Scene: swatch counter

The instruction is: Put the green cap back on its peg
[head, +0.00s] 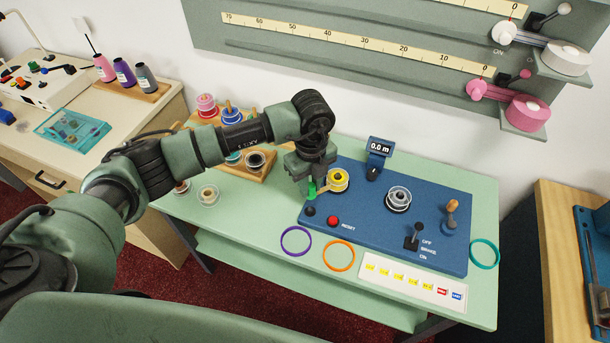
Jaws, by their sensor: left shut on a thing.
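The green cap (312,188) is a small bright green piece at the tips of my left gripper (314,184), which is shut on it. My left arm hides part of the area behind. The cap is at the left edge of the blue panel (350,232), just left of a yellow spool (337,180). I cannot tell whether the cap touches the panel. A grey-white spool (398,198) sits on the panel farther right. I cannot tell which peg belongs to the cap. My right gripper is not in view.
The panel carries a display (379,147), a red button (333,221), a black lever (414,238) and a wooden-knobbed crank (451,212). Purple (296,241), orange (339,255) and teal (484,254) rings lie around its edges. A wooden spool rack (262,170) stands behind my arm.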

